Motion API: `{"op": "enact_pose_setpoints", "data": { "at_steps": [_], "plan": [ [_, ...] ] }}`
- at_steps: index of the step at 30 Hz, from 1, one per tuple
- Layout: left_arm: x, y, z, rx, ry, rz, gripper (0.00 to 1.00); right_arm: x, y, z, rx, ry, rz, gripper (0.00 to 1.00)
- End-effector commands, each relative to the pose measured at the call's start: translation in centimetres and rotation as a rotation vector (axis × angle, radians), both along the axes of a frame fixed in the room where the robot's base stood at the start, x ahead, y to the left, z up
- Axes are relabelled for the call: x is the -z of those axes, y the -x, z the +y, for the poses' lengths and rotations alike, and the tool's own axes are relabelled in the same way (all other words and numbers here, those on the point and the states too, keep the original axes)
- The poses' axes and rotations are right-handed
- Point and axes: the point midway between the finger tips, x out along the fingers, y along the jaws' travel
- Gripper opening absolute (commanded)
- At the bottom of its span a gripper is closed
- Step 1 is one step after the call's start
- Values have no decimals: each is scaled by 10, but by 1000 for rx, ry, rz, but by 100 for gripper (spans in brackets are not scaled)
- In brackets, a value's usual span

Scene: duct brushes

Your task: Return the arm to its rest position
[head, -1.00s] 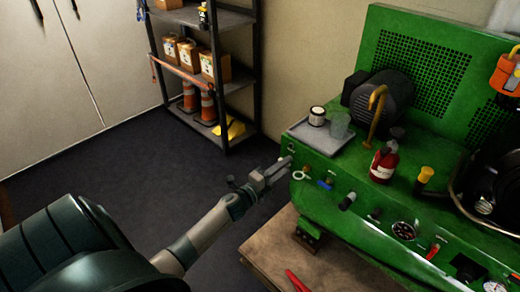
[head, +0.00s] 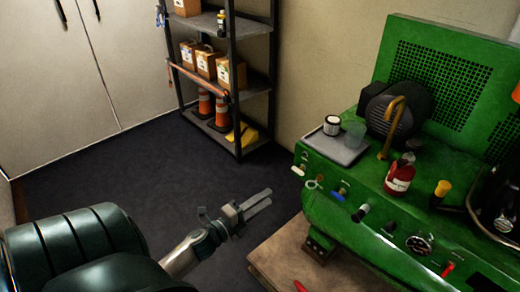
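My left arm comes in from the lower left. Its gripper (head: 269,199) hangs over the dark floor, in front of the green machine (head: 335,208) and apart from it. Its two fingers point to the right with a narrow gap between them, and nothing shows between them. My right gripper is out of view.
The green machine stands on a wooden surface (head: 275,262) at the right. It carries a grey tray (head: 330,149) with a white jar and a clear cup, a red bottle (head: 399,178) and several knobs. A metal shelf (head: 243,88) stands behind. Dark floor (head: 130,170) is free.

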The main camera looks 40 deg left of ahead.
Motion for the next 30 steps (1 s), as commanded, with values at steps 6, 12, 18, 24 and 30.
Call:
{"op": "enact_pose_setpoints", "data": {
  "at_steps": [6,12,18,24,30],
  "plan": [
    [0,12,1,-1,-1,0,29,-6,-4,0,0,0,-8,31],
    [0,12,1,-1,-1,0,29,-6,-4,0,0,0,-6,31],
    [0,12,1,0,-1,0,29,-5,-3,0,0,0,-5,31],
    [0,12,1,-1,1,1,29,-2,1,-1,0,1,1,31],
    [23,15,-2,-37,100,59,29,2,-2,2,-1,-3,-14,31]
  ]
}}
